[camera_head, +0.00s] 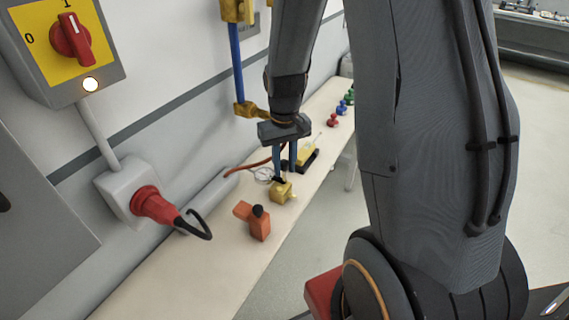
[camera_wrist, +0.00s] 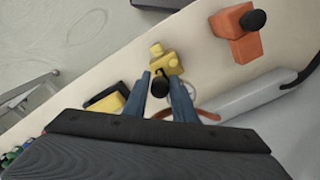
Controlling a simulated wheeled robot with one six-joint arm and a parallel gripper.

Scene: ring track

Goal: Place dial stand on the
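A yellow block (camera_head: 283,193) with a black knob sits on the long pale bench, below my gripper (camera_head: 285,172). In the wrist view the yellow block (camera_wrist: 166,64) lies just past the fingertips of my gripper (camera_wrist: 161,76). The black knob (camera_wrist: 160,88) shows between the two blue fingers. The fingers are apart; whether they touch the knob is unclear. A round white dial (camera_head: 264,175) lies behind the block, partly hidden by the fingers. I cannot tell which piece is the dial stand.
An orange block (camera_head: 260,226) with a black knob stands nearer on the bench (camera_head: 190,273). A black-and-yellow case (camera_head: 307,160) and red, blue and green pieces (camera_head: 341,107) stand farther back. A grey wall box with a red plug (camera_head: 155,204) juts over the left side.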

